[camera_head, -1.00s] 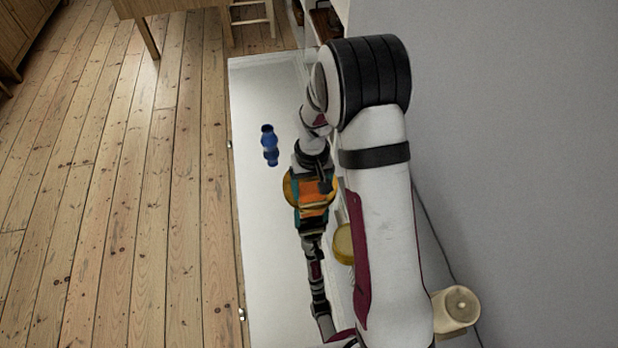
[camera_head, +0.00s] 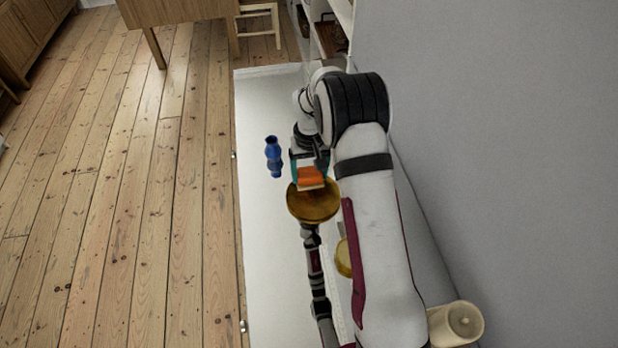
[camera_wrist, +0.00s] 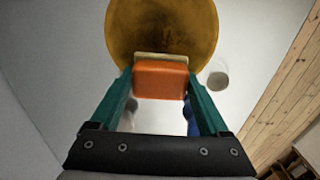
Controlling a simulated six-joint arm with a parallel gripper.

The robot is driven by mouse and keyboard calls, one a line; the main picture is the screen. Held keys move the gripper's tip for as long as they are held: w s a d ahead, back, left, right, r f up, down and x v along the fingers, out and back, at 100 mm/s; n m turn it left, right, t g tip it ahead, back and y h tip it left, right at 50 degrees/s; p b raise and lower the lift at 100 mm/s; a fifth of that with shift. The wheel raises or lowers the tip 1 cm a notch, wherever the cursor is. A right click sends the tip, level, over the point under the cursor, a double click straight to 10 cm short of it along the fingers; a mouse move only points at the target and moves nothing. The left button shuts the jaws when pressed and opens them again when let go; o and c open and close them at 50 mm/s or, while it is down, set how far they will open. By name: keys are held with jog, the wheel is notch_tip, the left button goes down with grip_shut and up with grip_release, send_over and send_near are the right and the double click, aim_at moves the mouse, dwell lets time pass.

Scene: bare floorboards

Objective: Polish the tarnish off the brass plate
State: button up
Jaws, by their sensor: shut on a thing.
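My gripper (camera_head: 308,174) is at the plate's far edge in the head view. Its teal fingers are shut on an orange block with a pale layer on one face, likely a sponge (camera_wrist: 160,78). The pale layer faces the plate and overlaps its edge in the wrist view. I cannot tell whether the two touch.
A blue vase (camera_head: 274,158) stands left of my gripper. A yellow round thing (camera_head: 344,258) is partly hidden behind my arm. A pale round thing (camera_wrist: 218,76) shows right of the plate in the wrist view. The white surface (camera_head: 262,240) is clear at left.

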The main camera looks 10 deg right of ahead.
jog(key=shift+s+d, duration=0.1)
jog(key=shift+d, duration=0.25)
jog(key=shift+s+d, duration=0.15)
jog(key=shift+s, duration=3.75)
jog(key=shift+w+a, duration=0.2)
jog(key=shift+w, duration=3.85)
notch_tip(320, 180, up, 8)
jog(key=shift+f, duration=0.2)
jog(key=shift+r, duration=0.25)
